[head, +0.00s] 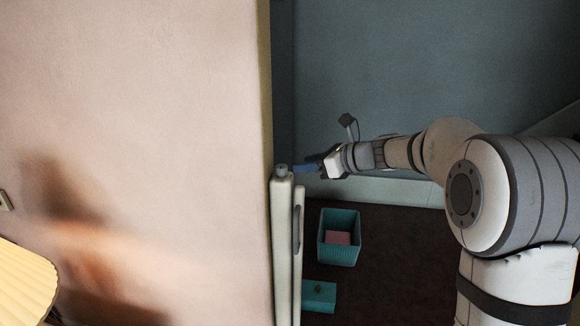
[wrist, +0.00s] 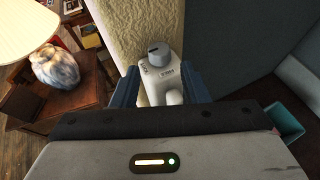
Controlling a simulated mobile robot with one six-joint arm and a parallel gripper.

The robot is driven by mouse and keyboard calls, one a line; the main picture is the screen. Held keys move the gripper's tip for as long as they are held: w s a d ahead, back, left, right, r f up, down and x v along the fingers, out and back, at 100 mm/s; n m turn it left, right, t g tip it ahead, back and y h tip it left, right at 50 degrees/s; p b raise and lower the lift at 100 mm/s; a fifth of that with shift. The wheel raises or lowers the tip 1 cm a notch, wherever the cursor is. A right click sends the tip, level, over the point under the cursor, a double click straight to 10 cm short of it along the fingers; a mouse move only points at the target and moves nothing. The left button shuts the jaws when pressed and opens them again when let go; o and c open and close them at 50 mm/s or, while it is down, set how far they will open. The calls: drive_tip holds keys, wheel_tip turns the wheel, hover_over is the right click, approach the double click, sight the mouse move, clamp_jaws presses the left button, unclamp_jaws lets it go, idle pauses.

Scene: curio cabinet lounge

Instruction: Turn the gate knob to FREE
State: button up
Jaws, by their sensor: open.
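The gate knob (wrist: 158,50) is a short grey cylinder on top of the white gate post (wrist: 160,92) in the wrist view. A dark mark shows on its top; which label it points at is too small to tell. Small labels sit on the post below it, seemingly LOCK at left and FREE at right. In the head view the knob (head: 281,170) tops the gate's post (head: 283,245) at the wall's edge. My gripper (wrist: 160,72) is open, its blue fingers on either side of the post top, with the knob just beyond the tips. It also shows right of the knob in the head view (head: 298,168).
A pale wall (head: 130,120) stands directly left of the gate. A teal bin (head: 339,252) with a pink thing inside and a teal box (head: 319,296) are on the dark floor to the right. A lamp (wrist: 56,65) stands on a wooden table at left in the wrist view.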

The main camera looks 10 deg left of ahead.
sight(284, 167)
drive_tip(key=p+x, duration=0.1)
drive_tip(key=x, duration=0.6)
drive_tip(key=shift+a+f, duration=0.1)
drive_tip(key=shift+a, duration=0.15)
